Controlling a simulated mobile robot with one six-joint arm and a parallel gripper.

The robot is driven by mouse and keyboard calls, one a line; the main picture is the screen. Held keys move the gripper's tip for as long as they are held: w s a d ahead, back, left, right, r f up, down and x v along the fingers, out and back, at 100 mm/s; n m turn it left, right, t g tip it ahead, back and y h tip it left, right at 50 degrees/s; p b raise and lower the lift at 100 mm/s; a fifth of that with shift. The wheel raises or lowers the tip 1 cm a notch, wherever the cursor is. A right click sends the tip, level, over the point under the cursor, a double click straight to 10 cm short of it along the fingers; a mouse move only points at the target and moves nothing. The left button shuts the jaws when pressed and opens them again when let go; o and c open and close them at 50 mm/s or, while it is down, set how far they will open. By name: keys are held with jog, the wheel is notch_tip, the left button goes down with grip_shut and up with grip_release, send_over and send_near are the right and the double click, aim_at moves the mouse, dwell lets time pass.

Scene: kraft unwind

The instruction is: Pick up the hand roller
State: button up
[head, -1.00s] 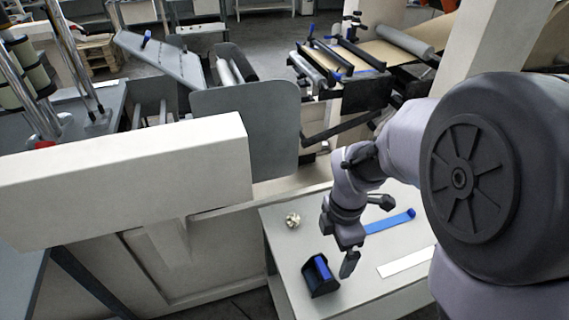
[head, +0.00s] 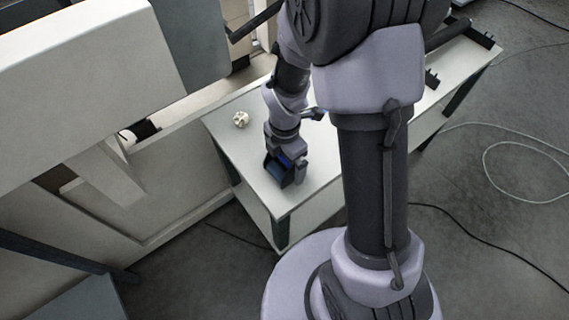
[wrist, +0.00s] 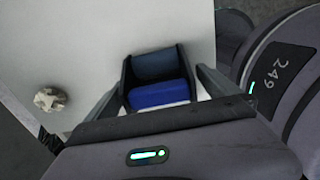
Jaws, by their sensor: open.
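The hand roller (head: 277,174) has a black frame, a dark grey-blue cylinder and a bright blue part. It sits near the front corner of the white table, and it also shows in the wrist view (wrist: 159,93). My gripper (head: 288,166) is low over it, pointing down. In the wrist view my open gripper (wrist: 158,84) has one finger on each side of the roller. A gap seems to show on the right; contact on the left cannot be told. The near end of the roller is hidden by my gripper body.
A pale knobbly object (head: 241,119) lies on the white table (head: 226,136) to the left of my gripper, clear of it. A beige machine beam (head: 75,80) stands at the left. My arm and column hide much of the table. A black rack (head: 462,40) is at its far end.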

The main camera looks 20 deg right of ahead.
jog(key=shift+f, duration=0.65)
jog(key=shift+r, duration=0.15)
jog(key=shift+c, duration=0.4)
jog(key=c, duration=1.5)
jog(key=shift+r+p, duration=0.3)
notch_tip(320, 180, up, 4)
jog(key=shift+f+p, duration=0.15)
jog(key=shift+p, duration=1.05)
jog(key=s+d+b, duration=0.2)
jog(key=s+d, duration=0.8)
jog(key=s, duration=0.2)
jog(key=shift+s+r+b, duration=0.15)
jog(key=shift+r+b, duration=0.15)
jog(key=shift+r, duration=0.05)
